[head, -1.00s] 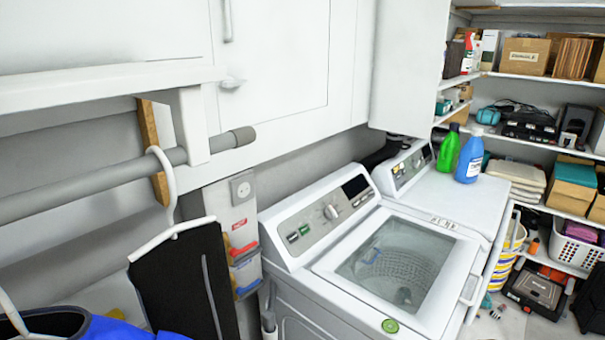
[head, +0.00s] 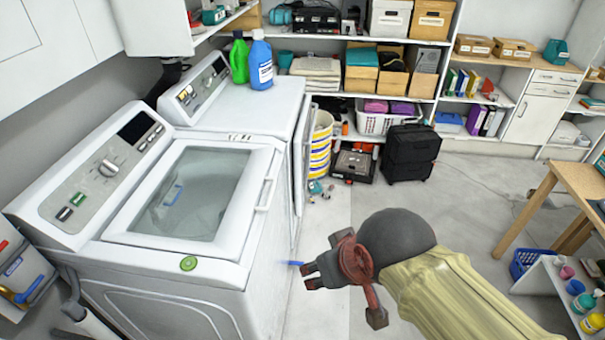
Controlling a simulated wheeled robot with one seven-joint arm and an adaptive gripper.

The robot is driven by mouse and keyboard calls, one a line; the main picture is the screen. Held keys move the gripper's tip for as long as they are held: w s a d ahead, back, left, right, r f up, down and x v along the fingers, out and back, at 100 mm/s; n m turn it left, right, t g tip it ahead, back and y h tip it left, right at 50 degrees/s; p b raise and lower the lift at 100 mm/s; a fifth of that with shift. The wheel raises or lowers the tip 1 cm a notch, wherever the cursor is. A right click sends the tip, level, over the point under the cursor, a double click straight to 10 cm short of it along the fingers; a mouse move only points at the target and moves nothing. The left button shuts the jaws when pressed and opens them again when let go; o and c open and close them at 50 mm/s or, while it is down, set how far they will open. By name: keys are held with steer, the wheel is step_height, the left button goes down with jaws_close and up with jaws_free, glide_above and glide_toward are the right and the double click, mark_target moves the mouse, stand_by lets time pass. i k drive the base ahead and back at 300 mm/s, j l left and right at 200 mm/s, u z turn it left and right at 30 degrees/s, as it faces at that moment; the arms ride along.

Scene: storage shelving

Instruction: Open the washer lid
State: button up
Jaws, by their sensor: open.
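The white washer (head: 165,265) stands at the left in the head view, its control panel (head: 105,170) along the back. Its lid (head: 228,247) has a large glass window (head: 190,195) and lies flat, closed over the top. A light handle (head: 265,194) sits on the lid's right edge. My gripper (head: 306,276) is open and empty, in front and to the right of the washer, apart from it. Its fingers point left toward the washer's front side.
A second white machine (head: 262,112) stands behind the washer, with a green bottle (head: 239,60) and a blue bottle (head: 261,65) on top. A black suitcase (head: 410,153) stands by the shelves. A wooden table (head: 575,172) is at the right. The middle floor (head: 470,215) is clear.

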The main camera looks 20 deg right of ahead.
mark_target(227, 245)
steer(key=i+l+u, duration=0.1)
steer(key=i+l, duration=0.75)
